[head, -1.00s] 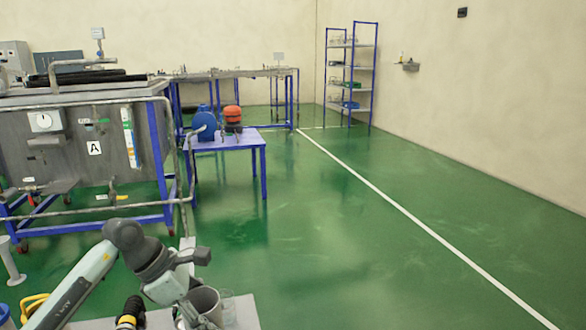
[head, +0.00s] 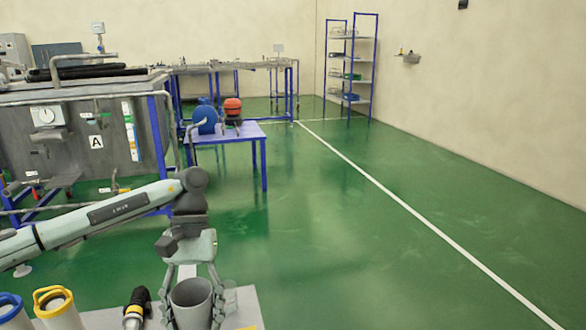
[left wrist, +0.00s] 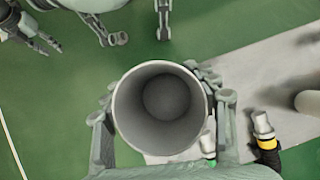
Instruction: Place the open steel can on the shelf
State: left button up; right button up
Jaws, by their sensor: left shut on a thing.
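The open steel can (head: 191,305) is a grey, upright cylinder with its open top facing up. My left gripper (head: 192,296) is shut on it, one finger on each side, at the front of the head view. The left wrist view looks down into the can (left wrist: 160,112), which appears empty. Its underside is hidden. A blue-framed shelf rack (head: 351,58) with several pale shelves stands far off against the back right corner. My right gripper (left wrist: 140,35) shows at the top of the left wrist view, its fingers apart with nothing between them.
A grey worktop (head: 246,312) lies around the can, with a yellow-and-black fitting (head: 135,309) and a yellow-topped cylinder (head: 58,306) to the left. A blue side table (head: 245,133) and a large bench (head: 75,130) stand left. Green floor is clear at centre and right.

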pick_arm(q)
jog(key=shift+a+r+m+y, duration=0.4)
jog(key=shift+a+r+m, duration=0.2)
jog(key=shift+a, duration=0.1)
jog(key=shift+s+f, duration=0.15)
jog(key=shift+f, duration=0.05)
jog(key=shift+r, duration=0.15)
